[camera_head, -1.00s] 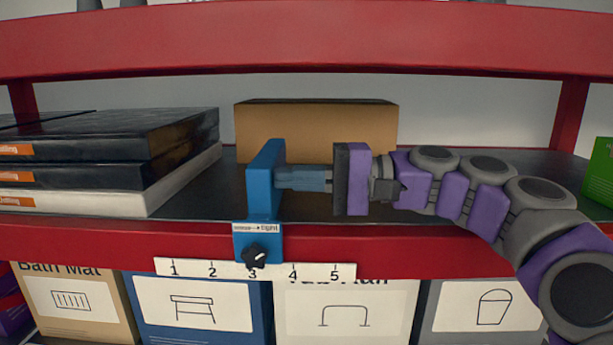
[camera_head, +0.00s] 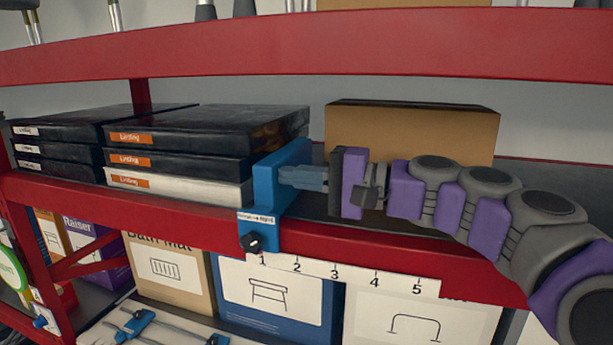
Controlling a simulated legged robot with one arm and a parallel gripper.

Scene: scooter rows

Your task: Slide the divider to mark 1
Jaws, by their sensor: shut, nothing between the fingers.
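The blue divider (camera_head: 281,175) stands upright on the red shelf, with its clamp hanging over the front edge. A black knob (camera_head: 251,243) sits on the clamp, just left of and above mark 1 on the white number strip (camera_head: 354,278). My gripper (camera_head: 288,176) is shut, with its fingertips at the divider's right face, apparently touching it. Nothing shows between the fingers. The divider's left side is close against the stacked boxes (camera_head: 180,181); whether they touch is hard to tell.
A brown carton (camera_head: 411,133) stands behind my gripper. Labelled boxes (camera_head: 277,299) fill the level below. A red upper shelf beam (camera_head: 330,45) runs above my arm. The shelf right of the divider is mostly clear in front of the carton.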

